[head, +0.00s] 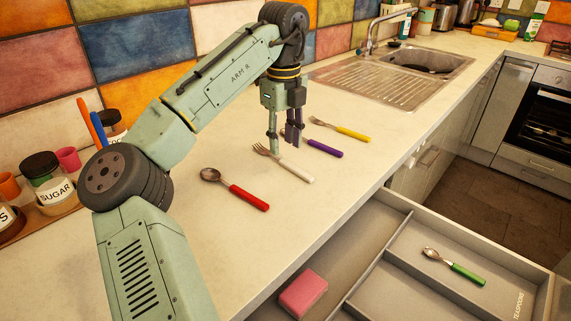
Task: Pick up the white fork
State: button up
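The white fork (296,170) lies on the countertop, with its tines toward the back left and its pale handle toward the front right. My gripper (284,147) points down over the counter at the fork's far side, close to its tine end. The two fingers stand apart with a gap between them, and nothing shows held in it. The left fingertip overlaps the fork near its neck in this view. I cannot tell whether it touches the fork.
A red-handled spoon (236,190) lies left of the fork. A purple-handled utensil (325,150), partly hidden by my gripper, and a yellow-handled fork (345,131) lie to the right. An open drawer (390,285) in front holds a pink block (303,293) and a green-handled spoon (457,268). A sink (425,65) is behind.

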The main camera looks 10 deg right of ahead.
aim_at(285, 162)
notch_tip(285, 162, down, 5)
jog(key=shift+d+r, duration=0.15)
jog(key=shift+r, duration=0.05)
grip_shut()
dwell(0.4)
